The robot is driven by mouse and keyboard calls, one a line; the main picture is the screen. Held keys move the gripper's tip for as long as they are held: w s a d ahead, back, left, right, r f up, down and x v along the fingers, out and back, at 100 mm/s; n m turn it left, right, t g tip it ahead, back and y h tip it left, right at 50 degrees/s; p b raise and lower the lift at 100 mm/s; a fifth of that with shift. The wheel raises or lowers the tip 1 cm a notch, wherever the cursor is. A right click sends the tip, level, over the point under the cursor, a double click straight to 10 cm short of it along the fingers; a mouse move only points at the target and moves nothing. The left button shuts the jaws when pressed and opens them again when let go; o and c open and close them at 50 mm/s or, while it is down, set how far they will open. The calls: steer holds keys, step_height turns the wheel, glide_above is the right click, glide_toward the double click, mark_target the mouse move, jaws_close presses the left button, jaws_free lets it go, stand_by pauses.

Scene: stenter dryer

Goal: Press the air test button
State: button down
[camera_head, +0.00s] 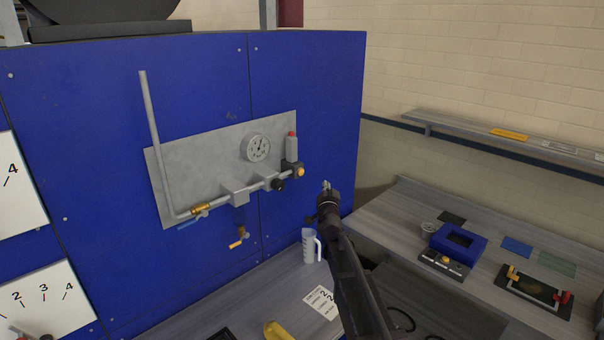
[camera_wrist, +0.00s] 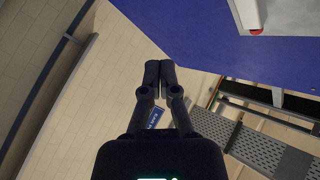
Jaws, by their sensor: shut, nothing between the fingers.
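A grey plate (camera_head: 195,157) on the blue machine panel (camera_head: 90,90) carries a pipe, a round gauge (camera_head: 258,148) and valves. At the pipe's right end is a dark block with a yellow knob or button (camera_head: 300,173); a grey cylinder with a red top (camera_head: 292,135) stands above it. No label is readable, so I cannot tell which part is the air test button. My gripper (camera_head: 326,186) is to the right of these parts and appears apart from them. In the wrist view my gripper (camera_wrist: 160,68) is shut and empty, its fingertips together.
A white jug (camera_head: 311,245) and a paper card (camera_head: 322,301) are on the bench below my arm. The right bench holds a blue box (camera_head: 459,243) and a framed tray (camera_head: 536,288). A wall shelf (camera_head: 470,130) runs along the brick wall.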

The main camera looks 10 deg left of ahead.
steer(key=shift+w+a+r, duration=0.1)
steer(key=shift+w+a, duration=0.05)
steer(key=shift+w, duration=0.05)
stand_by(0.4)
steer(key=w+a, duration=0.5)
steer(key=a, duration=0.1)
steer(key=shift+a, duration=0.35)
steer(key=shift+w+a, duration=0.65)
steer(key=shift+a, duration=0.1)
stand_by(2.9)
steer(key=shift+s+d, duration=0.1)
stand_by(0.4)
steer(key=shift+s+d, duration=0.5)
steer(key=shift+d, duration=0.15)
steer(key=shift+d, duration=0.1)
steer(key=shift+s+d, duration=0.75)
steer(key=shift+d, duration=0.2)
steer(key=shift+s+d, duration=0.75)
steer(key=shift+d, duration=0.2)
